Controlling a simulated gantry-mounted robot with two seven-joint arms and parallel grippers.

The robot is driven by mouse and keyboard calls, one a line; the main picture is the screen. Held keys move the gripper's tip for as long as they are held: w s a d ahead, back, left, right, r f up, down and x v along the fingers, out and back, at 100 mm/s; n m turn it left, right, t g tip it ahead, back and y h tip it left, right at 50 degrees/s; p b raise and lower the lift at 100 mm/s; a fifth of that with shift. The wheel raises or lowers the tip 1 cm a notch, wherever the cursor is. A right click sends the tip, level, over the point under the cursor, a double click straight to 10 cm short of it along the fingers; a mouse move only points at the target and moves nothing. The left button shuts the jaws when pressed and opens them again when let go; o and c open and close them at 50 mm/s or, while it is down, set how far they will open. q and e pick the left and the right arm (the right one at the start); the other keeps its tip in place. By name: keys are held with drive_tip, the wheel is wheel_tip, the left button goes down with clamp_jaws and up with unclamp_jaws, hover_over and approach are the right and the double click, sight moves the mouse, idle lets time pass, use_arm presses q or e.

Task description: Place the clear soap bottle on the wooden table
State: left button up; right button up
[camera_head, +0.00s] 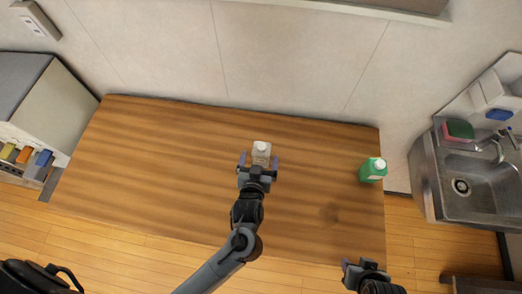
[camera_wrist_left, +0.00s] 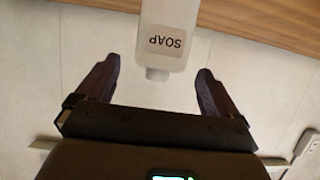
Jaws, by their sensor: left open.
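The clear soap bottle (camera_head: 261,149) has a whitish cap and appears upright at the middle of the wooden table (camera_head: 150,165), toward its back edge. In the left wrist view the bottle (camera_wrist_left: 168,18) shows upside down with a SOAP label, its base cut off by the frame. My left gripper (camera_head: 258,157) is open at the bottle, with the fingers (camera_wrist_left: 160,66) on either side of its cap end and a visible gap on each side. My right gripper (camera_head: 361,265) is near the table's front right corner; its jaw gap is unclear.
A metal sink (camera_head: 465,187) with a sponge is at the right, and a grey cabinet (camera_head: 60,110) at the left. The table's left half is clear.

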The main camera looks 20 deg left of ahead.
use_arm(q)
drive_tip(key=v, duration=0.7)
drive_tip(key=s+a+f+m+g+h, duration=0.1)
drive_tip(key=s+a+m+g+h, duration=0.2)
drive_tip(key=s+a+g, duration=0.6)
drive_tip(key=s+m, duration=0.1)
drive_tip(key=s, duration=0.2)
drive_tip(key=shift+a+f+m+g, duration=0.15)
drive_tip(key=shift+a+m+g, duration=0.15)
drive_tip(key=shift+m, duration=0.1)
drive_tip(key=shift+p, duration=0.35)
wheel_tip(320, 180, up, 22)
drive_tip(key=p, duration=2.2)
